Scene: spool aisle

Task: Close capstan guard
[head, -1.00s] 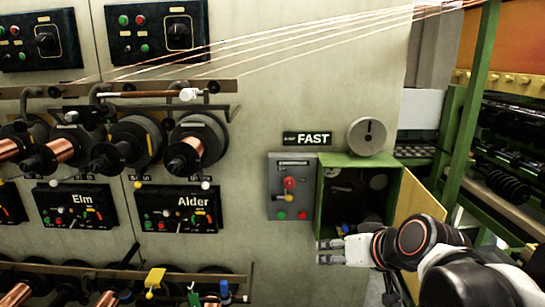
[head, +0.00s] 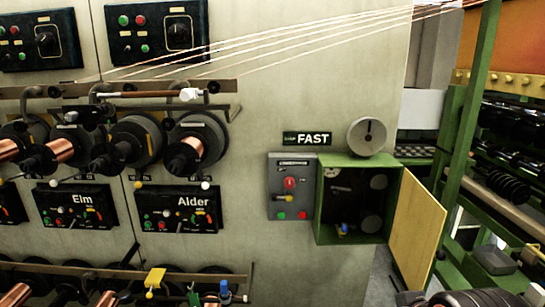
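The capstan guard (head: 416,226) is a pale yellow door hinged on the right edge of a green box (head: 327,239) on the grey wall. It stands wide open, swung out to the right. The box's dark inside shows round grey parts and a small blue item low down. My gripper is not in view. A dark rounded piece at the bottom right edge looks like part of my arm.
A grey control box (head: 291,187) with a red knob, a yellow lever and green and red buttons is left of the green box. A FAST sign (head: 307,138) and a round grey disc (head: 367,137) are above. A green frame (head: 462,150) with dark spools stands at right. Bare wall lies below the box.

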